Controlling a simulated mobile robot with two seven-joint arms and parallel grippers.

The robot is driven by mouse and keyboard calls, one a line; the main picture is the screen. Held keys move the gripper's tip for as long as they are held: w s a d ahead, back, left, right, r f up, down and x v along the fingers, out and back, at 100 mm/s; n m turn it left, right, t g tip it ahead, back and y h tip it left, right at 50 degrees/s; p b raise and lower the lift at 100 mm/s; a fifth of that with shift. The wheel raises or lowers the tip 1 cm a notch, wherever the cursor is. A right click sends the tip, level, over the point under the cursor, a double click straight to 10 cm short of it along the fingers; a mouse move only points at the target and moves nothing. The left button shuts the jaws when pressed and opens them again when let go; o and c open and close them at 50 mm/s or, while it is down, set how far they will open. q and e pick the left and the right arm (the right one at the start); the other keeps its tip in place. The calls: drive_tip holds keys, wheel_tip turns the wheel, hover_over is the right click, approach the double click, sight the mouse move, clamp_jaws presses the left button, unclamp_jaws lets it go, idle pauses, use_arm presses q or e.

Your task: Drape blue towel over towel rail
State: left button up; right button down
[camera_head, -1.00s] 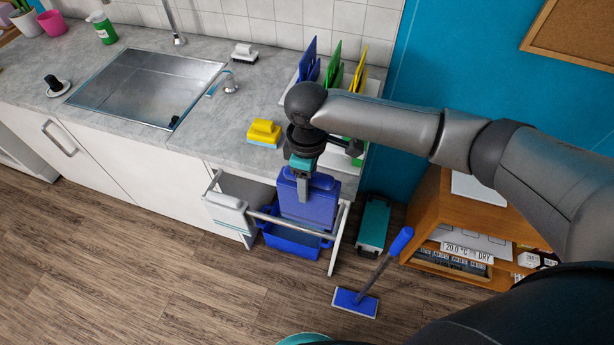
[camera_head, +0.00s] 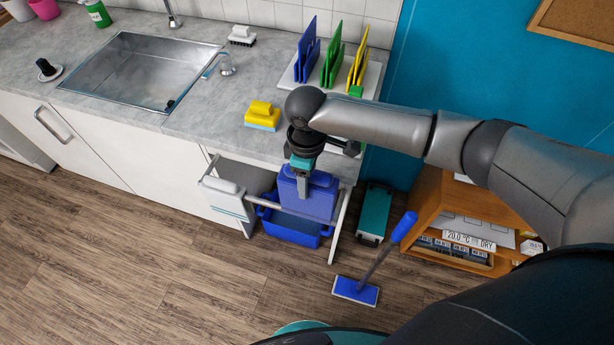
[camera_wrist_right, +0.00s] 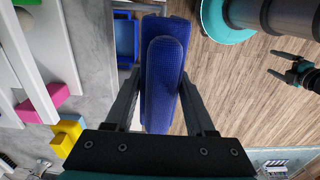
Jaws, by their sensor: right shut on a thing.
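The blue towel (camera_head: 308,196) hangs folded from my right gripper (camera_head: 303,178), which is shut on its top edge. In the right wrist view the towel (camera_wrist_right: 165,85) shows as a long folded strip between the two fingers. The towel rail (camera_head: 270,206) is a pale bar standing out from the counter front. The towel's lower part is close to the rail; I cannot tell whether they touch. A dark gripper, seemingly my left one (camera_wrist_right: 298,72), shows small at the right edge of the right wrist view, its jaws unclear.
A white towel (camera_head: 226,187) hangs on the rail's left part. A blue bucket (camera_head: 292,232) stands below. A yellow-and-blue sponge (camera_head: 262,115) and a rack with coloured boards (camera_head: 332,62) are on the counter. A mop (camera_head: 357,290) and teal case (camera_head: 374,212) are on the floor.

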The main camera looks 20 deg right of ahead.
drive_tip(key=shift+f, duration=0.1)
drive_tip(key=shift+f, duration=0.35)
idle(0.6)
drive_tip(key=shift+f+b, duration=0.5)
drive_tip(key=shift+f, duration=0.75)
drive_tip(key=shift+s+d+f+b, duration=0.1)
drive_tip(key=shift+f+b, duration=0.7)
drive_tip(key=shift+f, duration=0.8)
drive_tip(key=shift+d+f+b, duration=0.1)
drive_tip(key=shift+f+b, duration=0.65)
drive_tip(key=shift+f, duration=0.8)
drive_tip(key=shift+f, duration=0.1)
